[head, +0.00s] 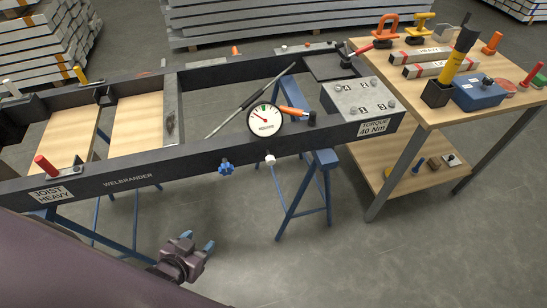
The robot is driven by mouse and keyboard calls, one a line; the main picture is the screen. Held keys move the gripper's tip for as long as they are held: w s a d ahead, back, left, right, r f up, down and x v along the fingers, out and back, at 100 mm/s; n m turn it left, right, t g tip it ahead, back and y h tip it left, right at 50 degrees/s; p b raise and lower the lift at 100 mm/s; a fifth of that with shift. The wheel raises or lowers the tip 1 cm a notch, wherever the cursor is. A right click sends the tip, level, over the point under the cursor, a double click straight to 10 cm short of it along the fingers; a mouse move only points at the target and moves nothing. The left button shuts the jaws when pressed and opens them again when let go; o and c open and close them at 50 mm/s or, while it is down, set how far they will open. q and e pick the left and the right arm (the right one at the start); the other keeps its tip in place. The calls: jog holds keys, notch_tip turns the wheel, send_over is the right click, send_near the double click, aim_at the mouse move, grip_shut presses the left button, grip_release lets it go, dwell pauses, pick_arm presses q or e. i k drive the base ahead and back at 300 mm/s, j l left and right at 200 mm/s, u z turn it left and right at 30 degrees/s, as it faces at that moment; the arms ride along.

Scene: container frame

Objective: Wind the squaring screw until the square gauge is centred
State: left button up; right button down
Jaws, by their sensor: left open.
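The square gauge (265,119) is a round white dial marked SQUARE on the front beam of the dark frame. Its needle appears to lean to the upper left, left of the green mark at the top. Below it, on the beam's front face, are a blue star-shaped knob (226,168) and a white knob (270,159). Neither is labelled, so I cannot tell which is the squaring screw. My left gripper (197,242), with blue fingertips, is open and empty, below and apart from the blue knob. My right gripper is out of view.
The dark frame (133,180) rests on blue trestles (308,190). An orange-handled tool (297,113) lies by the gauge. A numbered bolt plate (358,98) is to its right. A wooden workbench (440,107) with tools stands at right. The floor before the knobs is clear.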

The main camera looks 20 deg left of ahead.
aim_at(224, 169)
jog(key=u, duration=0.95)
